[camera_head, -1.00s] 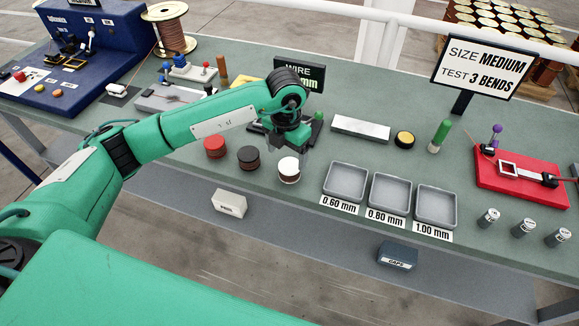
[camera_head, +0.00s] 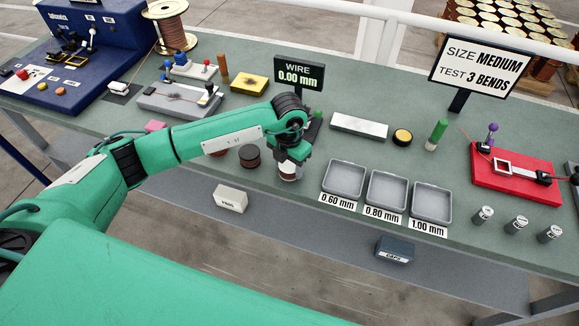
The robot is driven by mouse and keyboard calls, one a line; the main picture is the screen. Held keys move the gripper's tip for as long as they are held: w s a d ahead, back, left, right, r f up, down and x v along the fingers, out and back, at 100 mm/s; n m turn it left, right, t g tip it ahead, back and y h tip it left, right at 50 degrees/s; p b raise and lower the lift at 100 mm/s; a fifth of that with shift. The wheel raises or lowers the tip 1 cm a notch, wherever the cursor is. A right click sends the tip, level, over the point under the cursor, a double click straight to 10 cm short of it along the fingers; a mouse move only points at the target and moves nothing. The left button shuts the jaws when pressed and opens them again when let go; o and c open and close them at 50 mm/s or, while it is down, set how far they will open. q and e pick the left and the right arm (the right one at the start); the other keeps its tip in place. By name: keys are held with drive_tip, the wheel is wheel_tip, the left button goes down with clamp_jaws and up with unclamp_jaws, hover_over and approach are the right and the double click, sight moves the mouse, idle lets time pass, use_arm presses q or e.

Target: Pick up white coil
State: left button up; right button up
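The white coil (camera_head: 288,174) stands near the front edge of the green table (camera_head: 400,99), left of the grey trays. My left gripper (camera_head: 290,160) is directly over it, pointing down, and hides its upper part. The fingers are small and partly hidden, so I cannot tell whether they are open or touching the coil. A dark brown coil (camera_head: 250,156) stands just left of the white one. A red coil (camera_head: 217,153) is mostly hidden behind my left arm. My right gripper is not in view.
Three grey trays, beginning with the 0.60 mm tray (camera_head: 344,164), stand right of the white coil. The wire display (camera_head: 299,74) stands behind my gripper. A long light block (camera_head: 359,126) and a yellow-topped button (camera_head: 402,137) lie behind the trays.

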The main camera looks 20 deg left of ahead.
use_arm(q)
drive_tip(key=shift+c, duration=1.3)
drive_tip(key=shift+r, duration=0.1)
